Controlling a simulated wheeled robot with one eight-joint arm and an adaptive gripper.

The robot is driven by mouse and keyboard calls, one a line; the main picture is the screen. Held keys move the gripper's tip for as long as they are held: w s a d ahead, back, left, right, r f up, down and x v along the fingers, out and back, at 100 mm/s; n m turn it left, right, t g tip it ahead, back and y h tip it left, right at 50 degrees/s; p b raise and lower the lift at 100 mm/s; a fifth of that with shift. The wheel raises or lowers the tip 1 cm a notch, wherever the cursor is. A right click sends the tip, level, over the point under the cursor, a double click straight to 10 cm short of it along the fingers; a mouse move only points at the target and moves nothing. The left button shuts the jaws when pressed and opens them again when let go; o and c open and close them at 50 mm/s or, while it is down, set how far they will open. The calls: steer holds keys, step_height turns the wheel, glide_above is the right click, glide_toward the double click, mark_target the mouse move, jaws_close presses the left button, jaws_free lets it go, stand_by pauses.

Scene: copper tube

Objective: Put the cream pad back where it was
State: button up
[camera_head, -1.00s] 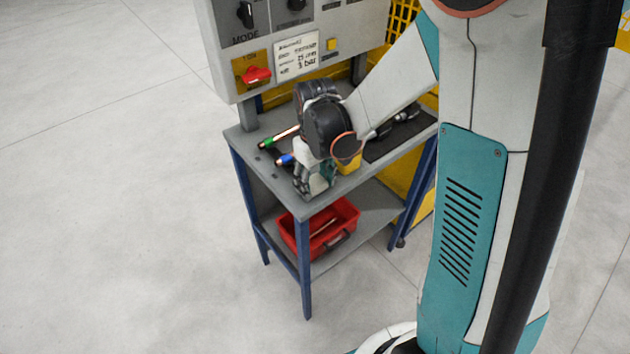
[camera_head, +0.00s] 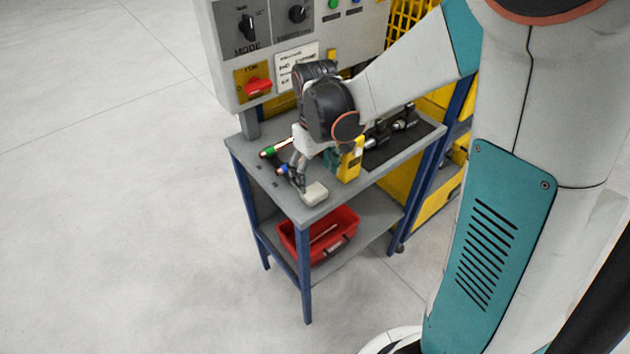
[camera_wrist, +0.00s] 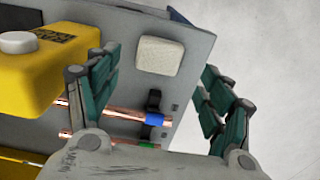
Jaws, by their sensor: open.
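The cream pad (camera_head: 314,193) lies on the grey table top (camera_head: 335,205) near its front corner. In the wrist view the pad (camera_wrist: 160,56) lies flat on the grey surface, beyond and between the spread fingers. My gripper (camera_wrist: 162,95) is open and empty, its two teal fingers wide apart. In the head view my gripper (camera_head: 318,155) is above the table, just behind the pad and partly hidden by my own wrist. The pad is apart from the fingers.
A yellow box with a white button (camera_wrist: 50,60) stands close by the left finger. Two copper tubes, one with a blue end (camera_wrist: 154,119) and one with a green end (camera_wrist: 148,146), lie near. A red bin (camera_head: 330,232) is on the lower shelf. A control panel (camera_head: 285,45) rises behind.

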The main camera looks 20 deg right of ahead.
mark_target(315, 192)
steer(key=s+r+m+t+p, duration=0.1)
steer(key=s+r+m+t, duration=0.2)
steer(key=s+r+t, duration=0.4)
steer(key=shift+s+r+m, duration=0.3)
steer(key=shift+s+r, duration=3.6)
steer(key=shift+r, duration=0.05)
